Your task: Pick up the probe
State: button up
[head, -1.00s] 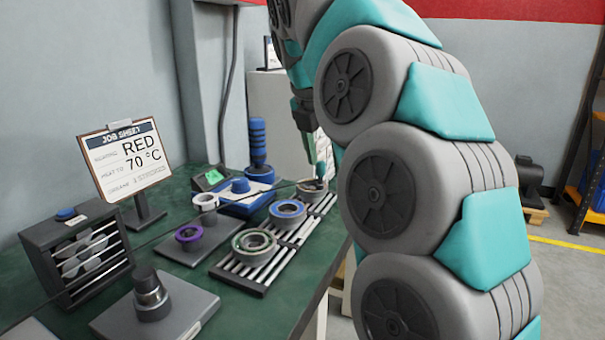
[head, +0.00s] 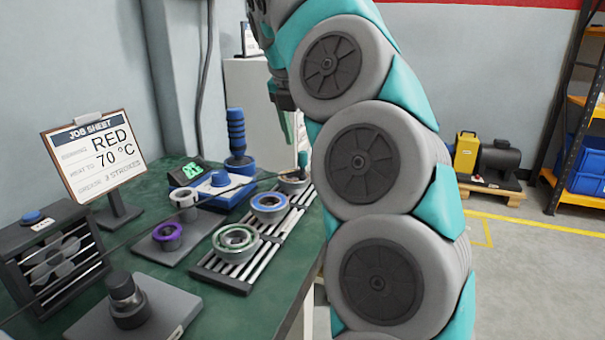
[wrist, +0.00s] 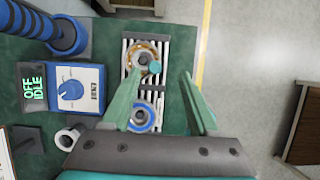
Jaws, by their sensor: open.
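The probe looks like a small upright dark teal piece (head: 303,159) at the far bearing (head: 292,183), on the far end of the slatted rack. In the wrist view its teal top (wrist: 155,67) shows beside the hub of the orange-ringed bearing (wrist: 146,52). My gripper (wrist: 162,76) is open and empty. Its two green fingers point toward the far end of the rack, one on each side of the probe's top in the picture. In the head view a finger (head: 289,126) hangs above the far bearing. The height gap is hard to judge.
The slatted rack (head: 222,278) also holds a blue-ringed bearing (head: 269,208) and a green-ringed one (head: 236,243). A blue heater box (wrist: 80,90) with an OFF IDLE display stands left of the rack. A blue ribbed cylinder (head: 236,135) stands behind.

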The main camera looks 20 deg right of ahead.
aim_at(302, 153)
jog(key=shift+a+x, duration=0.2)
jog(key=shift+x, duration=1.25)
jog(key=shift+a+x, duration=0.25)
jog(key=shift+x, duration=1.2)
jog(key=shift+w, duration=0.15)
grip_shut()
